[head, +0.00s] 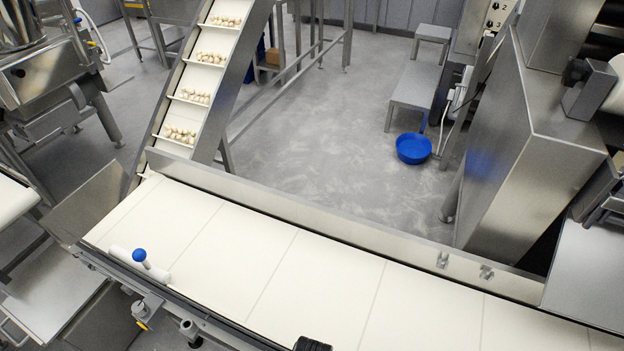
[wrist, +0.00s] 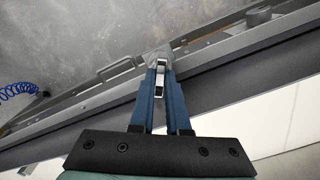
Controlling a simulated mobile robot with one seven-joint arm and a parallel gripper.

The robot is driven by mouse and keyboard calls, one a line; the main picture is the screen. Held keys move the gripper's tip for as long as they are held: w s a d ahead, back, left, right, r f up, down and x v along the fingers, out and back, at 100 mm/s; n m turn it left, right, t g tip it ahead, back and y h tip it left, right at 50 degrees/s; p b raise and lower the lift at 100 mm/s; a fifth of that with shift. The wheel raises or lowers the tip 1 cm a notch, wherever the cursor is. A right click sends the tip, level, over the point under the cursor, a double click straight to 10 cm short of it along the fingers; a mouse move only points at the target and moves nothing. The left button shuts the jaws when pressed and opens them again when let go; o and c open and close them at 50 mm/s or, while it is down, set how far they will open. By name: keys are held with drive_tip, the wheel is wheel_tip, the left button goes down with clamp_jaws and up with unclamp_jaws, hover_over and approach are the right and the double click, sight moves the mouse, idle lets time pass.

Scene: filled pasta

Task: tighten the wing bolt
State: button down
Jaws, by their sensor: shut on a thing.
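In the wrist view my gripper (wrist: 158,73) has its two blue fingers closed together at the tips, on a small grey metal piece (wrist: 157,53) that I take to be the wing bolt. The piece is at the grey side rail of the conveyor. The fingertips hide most of it, so I cannot tell its turn or how tight it sits. In the head view the gripper and the held bolt do not show clearly.
The conveyor's white belt (head: 320,270) runs across the head view, with a blue-knobbed white tool (head: 140,256) at its left. Small metal clips (head: 486,271) sit on its far guard.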

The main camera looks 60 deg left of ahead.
drive_tip(key=m, duration=0.4)
drive_tip(key=shift+r+p, duration=0.1)
drive_tip(key=shift+p, duration=0.3)
drive_tip(key=m, duration=0.3)
drive_tip(key=shift+m, duration=0.4)
drive_tip(key=shift+m+p, duration=0.3)
drive_tip(key=shift+m, duration=0.2)
drive_tip(key=c, duration=1.3)
unclamp_jaws()
drive_tip(key=shift+m, duration=0.5)
drive_tip(key=shift+c, duration=0.2)
drive_tip(key=o, duration=0.5)
drive_tip(key=shift+o, duration=0.4)
drive_tip(key=shift+o, duration=0.9)
